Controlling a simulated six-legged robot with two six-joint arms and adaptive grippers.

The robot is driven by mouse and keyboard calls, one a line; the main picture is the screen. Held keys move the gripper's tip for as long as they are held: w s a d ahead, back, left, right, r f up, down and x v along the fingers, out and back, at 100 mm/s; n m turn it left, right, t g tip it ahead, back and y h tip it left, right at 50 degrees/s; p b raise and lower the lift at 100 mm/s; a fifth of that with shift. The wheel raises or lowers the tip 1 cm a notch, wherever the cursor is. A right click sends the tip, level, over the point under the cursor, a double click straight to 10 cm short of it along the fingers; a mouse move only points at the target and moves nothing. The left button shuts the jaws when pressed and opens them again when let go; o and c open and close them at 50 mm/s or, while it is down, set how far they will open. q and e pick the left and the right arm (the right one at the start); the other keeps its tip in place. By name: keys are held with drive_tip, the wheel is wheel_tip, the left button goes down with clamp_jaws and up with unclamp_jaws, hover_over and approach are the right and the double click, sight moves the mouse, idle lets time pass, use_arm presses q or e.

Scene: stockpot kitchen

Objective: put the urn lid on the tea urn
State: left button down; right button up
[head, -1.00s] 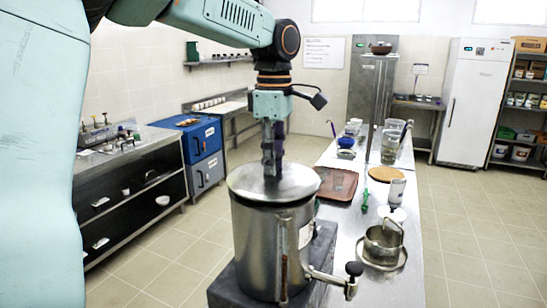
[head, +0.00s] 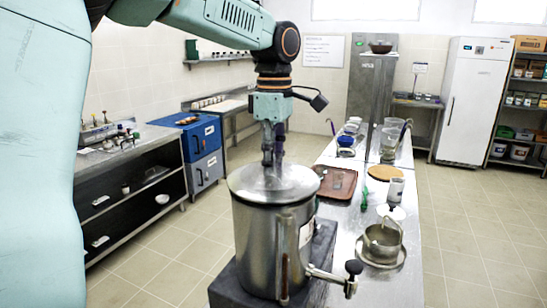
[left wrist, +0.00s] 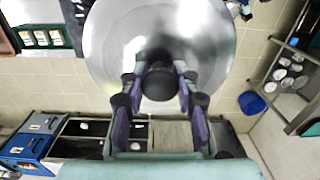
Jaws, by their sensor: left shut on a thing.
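The tea urn (head: 262,245) is a tall steel cylinder with a front sight tube and a black-knobbed tap (head: 340,277) low on its right side. The round steel urn lid (head: 250,184) lies level across the urn's top. I cannot tell whether it is fully seated or has a small gap beneath it. My left gripper (head: 272,163) points straight down over the lid's middle. In the left wrist view, my left gripper (left wrist: 160,84) is shut on the lid's black knob (left wrist: 161,82), and the shiny lid (left wrist: 110,45) hides the urn. My right gripper is out of view.
The urn stands on a dark block (head: 318,255) by a long steel counter. On the counter are a brown tray (head: 338,183), a round wooden board (head: 384,173) and a steel pot (head: 383,242). A blue cabinet (head: 203,150) and a dark-shelved bench stand left.

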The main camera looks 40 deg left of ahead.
use_arm(q)
drive_tip(key=shift+w+f, duration=0.1)
drive_tip(key=shift+w, duration=0.05)
drive_tip(key=shift+s+f, duration=0.2)
drive_tip(key=shift+f, duration=0.1)
drive_tip(key=shift+w, duration=0.15)
idle(0.3)
drive_tip(key=c, duration=1.4)
unclamp_jaws()
drive_tip(key=o, duration=0.5)
wheel_tip(320, 180, up, 12)
